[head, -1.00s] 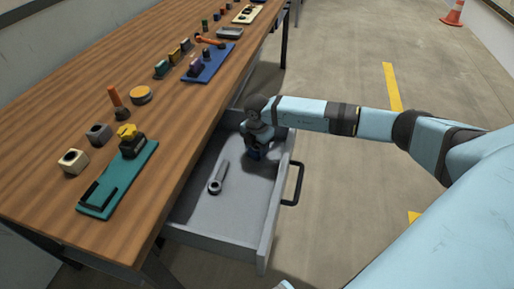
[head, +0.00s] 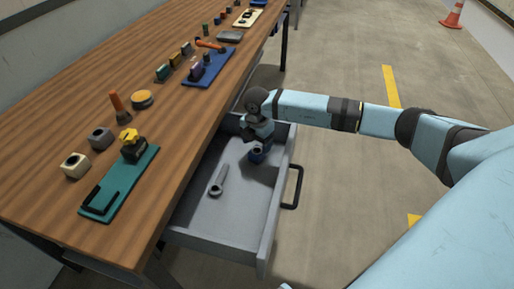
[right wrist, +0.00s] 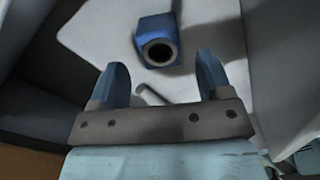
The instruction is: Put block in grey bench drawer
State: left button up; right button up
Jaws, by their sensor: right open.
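A blue block (head: 257,155) with a round dark hole lies on the floor of the open grey bench drawer (head: 233,215), toward its far end. In the right wrist view the block (right wrist: 158,40) shows beyond my fingertips, with its hole facing the camera. My right gripper (head: 260,140) is over the far part of the drawer, just above the block. Its two blue fingers (right wrist: 163,75) are spread apart with nothing between them, clear of the block. My left gripper is not in view.
A grey wrench-like tool (head: 218,180) lies in the drawer. The drawer has a black front handle (head: 295,187). The wooden bench (head: 50,190) carries a teal tray (head: 115,195), a blue tray (head: 212,70) and several small parts. The floor at right is open.

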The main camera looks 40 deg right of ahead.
aim_at(257, 151)
pick_arm(q)
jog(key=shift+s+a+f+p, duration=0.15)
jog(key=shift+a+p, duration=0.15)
jog(key=shift+p, duration=0.4)
pick_arm(e)
notch_tip(257, 151, up, 8)
jog(key=shift+r, duration=0.2)
